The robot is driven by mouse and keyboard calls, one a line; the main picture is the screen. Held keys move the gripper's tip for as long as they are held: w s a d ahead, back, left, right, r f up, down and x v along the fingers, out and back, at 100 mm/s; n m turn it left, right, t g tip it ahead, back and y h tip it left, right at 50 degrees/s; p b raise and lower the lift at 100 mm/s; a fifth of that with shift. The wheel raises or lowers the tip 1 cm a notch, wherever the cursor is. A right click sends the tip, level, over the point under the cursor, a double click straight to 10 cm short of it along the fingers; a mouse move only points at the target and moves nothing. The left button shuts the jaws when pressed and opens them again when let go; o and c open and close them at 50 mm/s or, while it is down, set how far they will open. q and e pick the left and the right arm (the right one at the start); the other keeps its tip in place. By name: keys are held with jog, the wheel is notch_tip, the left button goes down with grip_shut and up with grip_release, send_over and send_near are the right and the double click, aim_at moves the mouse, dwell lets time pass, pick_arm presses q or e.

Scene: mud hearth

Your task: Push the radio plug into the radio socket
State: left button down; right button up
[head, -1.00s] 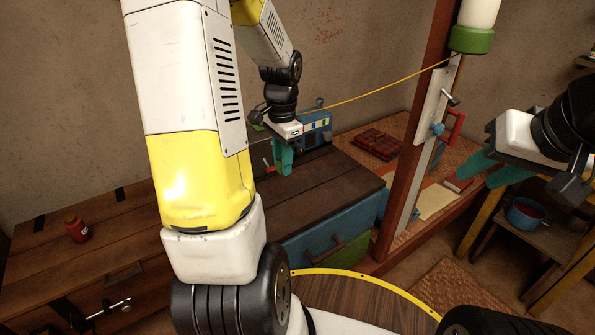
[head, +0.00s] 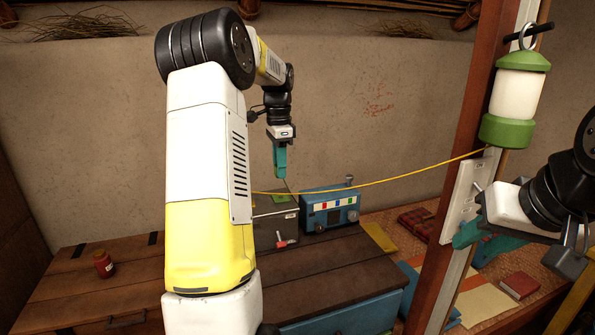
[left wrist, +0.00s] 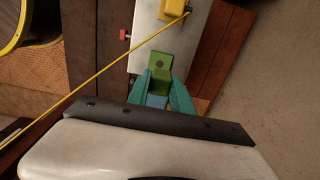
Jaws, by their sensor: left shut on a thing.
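My left gripper (head: 280,172) points straight down and is shut on a small block with green and blue faces, probably the radio plug (left wrist: 157,101). It hangs above a grey box (head: 275,226); the gap is hard to judge. In the left wrist view, a green patch with a dark spot (left wrist: 160,62) shows just ahead of the fingertips, on the box's pale top. The blue radio (head: 331,211) stands right of the box. I cannot make out which opening is the radio socket. My right gripper (head: 478,243) is open and empty beside the post.
A yellow cord (head: 390,181) runs from the box to the post (head: 462,160); its yellow plug (left wrist: 174,9) sits on the box. A red lever (head: 281,240) sticks out in front. A green lantern (head: 515,95) hangs right. A red jar (head: 104,264) stands left.

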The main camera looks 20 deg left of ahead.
aim_at(280, 197)
pick_arm(q)
jog(key=shift+f, duration=0.15)
jog(key=shift+f, duration=2.8)
jog(key=shift+f, duration=0.6)
jog(key=c, duration=1.1)
grip_release()
jog(key=shift+o, duration=0.2)
notch_tip(280, 197, up, 8)
jog(key=shift+f, duration=0.25)
jog(key=shift+r, duration=0.2)
